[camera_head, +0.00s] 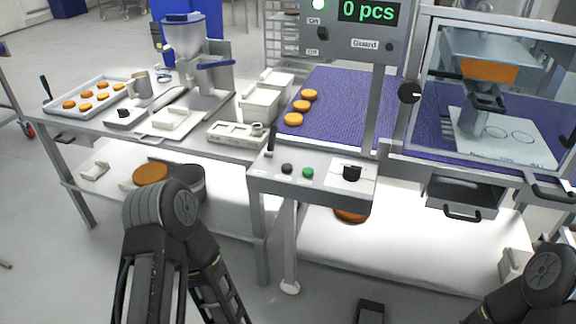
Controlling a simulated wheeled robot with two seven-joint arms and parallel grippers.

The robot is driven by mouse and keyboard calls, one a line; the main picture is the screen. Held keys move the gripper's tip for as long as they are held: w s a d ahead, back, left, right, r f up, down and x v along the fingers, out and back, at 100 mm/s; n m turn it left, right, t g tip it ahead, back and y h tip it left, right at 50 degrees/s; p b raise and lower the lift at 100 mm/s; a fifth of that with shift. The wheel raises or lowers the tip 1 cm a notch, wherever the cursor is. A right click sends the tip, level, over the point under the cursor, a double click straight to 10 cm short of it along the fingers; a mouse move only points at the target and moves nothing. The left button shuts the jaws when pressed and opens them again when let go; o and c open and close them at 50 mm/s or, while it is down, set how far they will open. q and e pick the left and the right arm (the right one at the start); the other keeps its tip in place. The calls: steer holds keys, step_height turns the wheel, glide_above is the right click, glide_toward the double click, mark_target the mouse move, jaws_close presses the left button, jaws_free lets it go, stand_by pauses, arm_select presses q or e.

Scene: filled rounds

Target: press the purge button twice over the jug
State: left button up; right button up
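A grey metal jug (140,86) stands on the left table, beside a tray of orange rounds. To its right is a depositor with a metal hopper (184,40); the jug is apart from it. No button is readably marked purge. A small grey box with a dark top (123,114) lies in front of the jug. The front control panel (325,187) carries a black button (287,168), a green button (308,173) and a black knob (352,173). My two arms show at the bottom left and bottom right, but neither gripper can be made out.
The tray (62,113) holds several rounds. White bins (259,104) stand right of the depositor. Rounds lie on a purple belt (335,100) leading to a guarded machine (500,100). A display (368,12) reads 0 pcs.

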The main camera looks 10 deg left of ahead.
arm_select(q)
steer(key=shift+c, duration=0.4)
jaws_close()
stand_by(0.4)
stand_by(1.0)
